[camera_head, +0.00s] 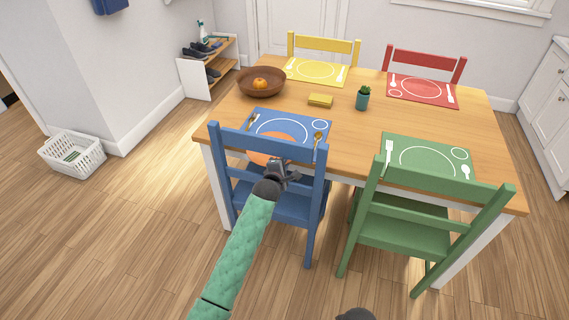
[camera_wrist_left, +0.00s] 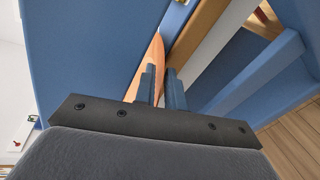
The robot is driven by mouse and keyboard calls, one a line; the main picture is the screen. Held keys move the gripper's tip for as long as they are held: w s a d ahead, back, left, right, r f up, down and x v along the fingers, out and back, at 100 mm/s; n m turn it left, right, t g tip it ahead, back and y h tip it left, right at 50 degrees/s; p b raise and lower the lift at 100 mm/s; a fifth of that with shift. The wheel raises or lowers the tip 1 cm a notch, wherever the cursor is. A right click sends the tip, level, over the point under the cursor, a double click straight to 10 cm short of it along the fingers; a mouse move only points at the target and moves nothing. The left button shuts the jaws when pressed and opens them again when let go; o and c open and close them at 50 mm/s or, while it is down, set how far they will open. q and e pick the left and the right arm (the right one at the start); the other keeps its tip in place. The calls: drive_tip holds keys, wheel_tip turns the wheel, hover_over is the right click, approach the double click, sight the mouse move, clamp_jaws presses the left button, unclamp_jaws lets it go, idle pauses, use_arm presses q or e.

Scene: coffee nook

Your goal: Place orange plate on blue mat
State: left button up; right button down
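The orange plate (camera_head: 268,150) is at the near edge of the table, by the front of the blue mat (camera_head: 265,122); the blue chair's back partly hides it. In the left wrist view the plate (camera_wrist_left: 152,62) shows nearly edge-on, rising from between the fingers. My left gripper (camera_head: 284,170) is at the plate's near side, by the blue chair's top rail. Its fingers (camera_wrist_left: 161,88) are close together on the plate's rim. The blue mat has a printed plate outline, a fork and a spoon.
The blue chair (camera_head: 265,190) stands close around my left gripper, with the green chair (camera_head: 405,235) to its right. A wooden bowl (camera_head: 262,90) with an orange fruit, a yellow block (camera_head: 320,100) and a potted cactus (camera_head: 363,97) stand farther back. The table's middle is mostly clear.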

use_arm(q)
drive_tip(key=shift+r, duration=0.1)
